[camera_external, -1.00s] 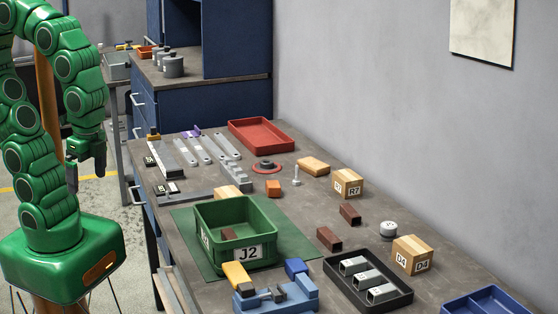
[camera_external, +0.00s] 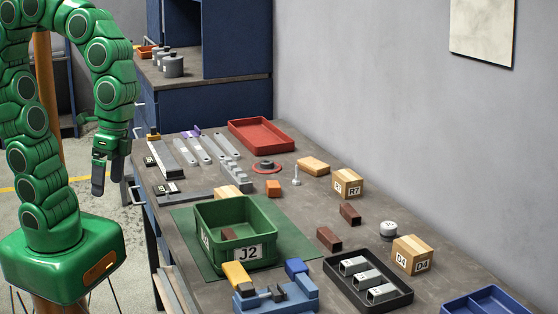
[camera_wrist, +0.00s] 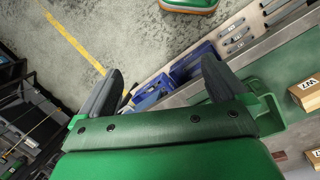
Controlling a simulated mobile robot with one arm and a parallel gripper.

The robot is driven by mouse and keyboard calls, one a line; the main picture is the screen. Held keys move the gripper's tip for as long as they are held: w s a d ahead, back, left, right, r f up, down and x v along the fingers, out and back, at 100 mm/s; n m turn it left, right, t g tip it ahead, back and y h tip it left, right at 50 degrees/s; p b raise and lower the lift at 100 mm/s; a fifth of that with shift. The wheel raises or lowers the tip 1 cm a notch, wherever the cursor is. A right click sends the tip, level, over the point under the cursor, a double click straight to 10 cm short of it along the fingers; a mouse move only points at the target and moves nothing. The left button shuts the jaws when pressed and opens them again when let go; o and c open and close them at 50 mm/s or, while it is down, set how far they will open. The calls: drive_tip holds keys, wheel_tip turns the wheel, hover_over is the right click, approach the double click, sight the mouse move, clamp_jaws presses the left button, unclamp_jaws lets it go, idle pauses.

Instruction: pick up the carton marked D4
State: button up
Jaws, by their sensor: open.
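The carton marked D4 (camera_external: 412,254) is a small tan box with white D4 labels. In the external view it sits on the bench at the right, just behind the black tray. My gripper (camera_external: 105,178) hangs at the left, beside the bench's left edge, fingers pointing down. It is far from the D4 carton, open and empty. In the wrist view the two dark fingers of my gripper (camera_wrist: 165,90) are spread apart, with floor and the bench side between and beyond them. I cannot make out the D4 carton in the wrist view.
A black tray (camera_external: 333,276) with metal brackets lies close in front of the carton. A grey round part (camera_external: 388,230) stands behind it. A similar carton marked R7 (camera_external: 347,183), a green bin marked J2 (camera_external: 204,239), a blue vise (camera_external: 279,300) and a red tray (camera_external: 285,143) are also on the bench.

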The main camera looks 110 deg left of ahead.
drive_tip(key=w+r+n+t+h, duration=0.1)
drive_tip(key=w+n+h, duration=0.15)
drive_tip(key=w, duration=0.75)
drive_tip(key=w+r+n+h, duration=0.1)
drive_tip(key=w+n, duration=0.2)
drive_tip(key=w, duration=0.7)
drive_tip(key=w+a+f+n+t+h, duration=0.1)
drive_tip(key=w+a+f+n+t, duration=0.2)
drive_tip(key=w, duration=0.7)
drive_tip(key=w+a+n+h, duration=0.2)
drive_tip(key=w+a+n, duration=0.2)
drive_tip(key=w, duration=0.6)
drive_tip(key=n+t, duration=0.7)
drive_tip(key=n, duration=0.5)
approach(410, 242)
drive_tip(key=shift+w+d+f+h, duration=0.45)
drive_tip(key=shift+w+d+f, duration=0.15)
drive_tip(key=shift+w+f, duration=0.3)
drive_tip(key=shift+x, duration=3.95)
drive_tip(key=shift+r, duration=0.1)
